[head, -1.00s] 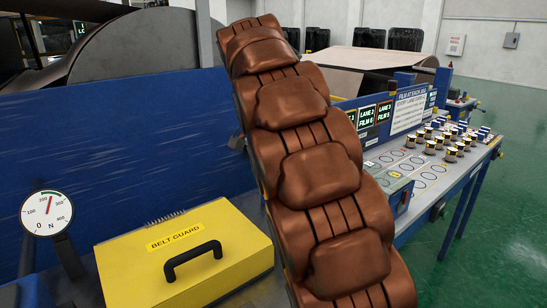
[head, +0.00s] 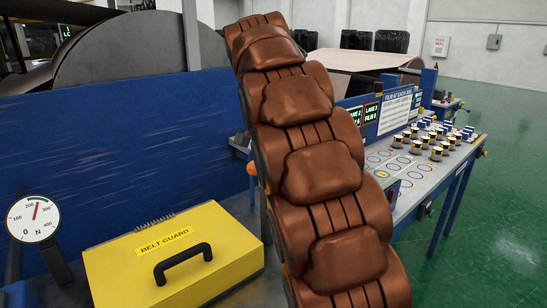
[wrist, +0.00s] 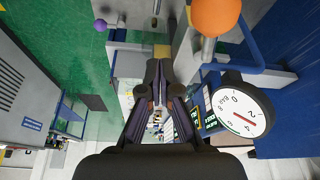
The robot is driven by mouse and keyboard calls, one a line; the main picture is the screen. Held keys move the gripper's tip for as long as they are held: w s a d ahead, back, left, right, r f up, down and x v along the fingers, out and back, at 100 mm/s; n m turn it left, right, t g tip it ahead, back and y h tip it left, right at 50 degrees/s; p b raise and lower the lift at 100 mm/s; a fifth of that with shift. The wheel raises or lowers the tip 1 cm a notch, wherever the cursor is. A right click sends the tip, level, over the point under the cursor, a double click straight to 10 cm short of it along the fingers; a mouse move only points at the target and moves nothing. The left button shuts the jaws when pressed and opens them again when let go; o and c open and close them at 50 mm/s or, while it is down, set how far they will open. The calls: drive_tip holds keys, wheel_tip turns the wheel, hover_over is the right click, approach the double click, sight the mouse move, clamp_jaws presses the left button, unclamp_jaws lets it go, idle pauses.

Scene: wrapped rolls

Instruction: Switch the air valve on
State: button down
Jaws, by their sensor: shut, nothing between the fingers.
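I cannot pick out the air valve for certain in either view. In the wrist view an orange ball knob (wrist: 216,14) on a short metal stem stands at the top right, close to the camera. A round dial gauge (wrist: 243,110) with a red needle is below it. The head view does not show my gripper.
A yellow belt guard (head: 172,262) with a black handle lies before a blue panel (head: 110,135). At the right a workbench (head: 440,172) holds several small rolls, and lane displays (head: 371,112) stand behind. Green floor (head: 500,215) is open beyond. A purple knob (wrist: 100,25) shows in the wrist view.

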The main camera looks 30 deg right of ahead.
wheel_tip(320, 180, up, 9)
drive_tip(key=w+a+p, duration=0.1)
drive_tip(key=a+p, duration=0.1)
drive_tip(key=p, duration=0.3)
drive_tip(key=shift+w+a, duration=0.25)
drive_tip(key=shift+a, duration=0.05)
drive_tip(key=shift+f, duration=0.15)
idle(0.5)
